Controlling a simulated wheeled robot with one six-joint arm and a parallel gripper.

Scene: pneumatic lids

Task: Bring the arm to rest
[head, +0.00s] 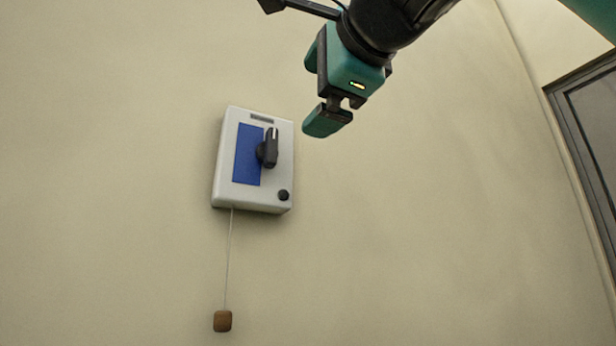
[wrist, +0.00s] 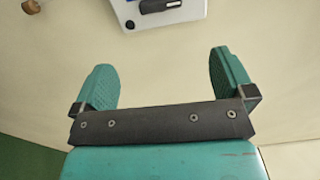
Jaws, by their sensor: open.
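My gripper (head: 322,88) is at the upper middle of the head view, held out in front of the wall. In the wrist view my gripper (wrist: 160,82) shows two teal fingers set wide apart with nothing between them. A white wall box (head: 228,160) with a blue panel (head: 246,155) and a black handle (head: 269,148) is to the left of and below the gripper. The handle stands roughly upright. The box (wrist: 190,14) also shows in part at the top of the wrist view, apart from the fingers.
A brown wooden pull (head: 222,321) hangs on a thin cord below the box. A black knob (head: 283,195) is at the box's lower right. A grey-framed door or window (head: 590,150) is at the right edge. The wall around the gripper is bare.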

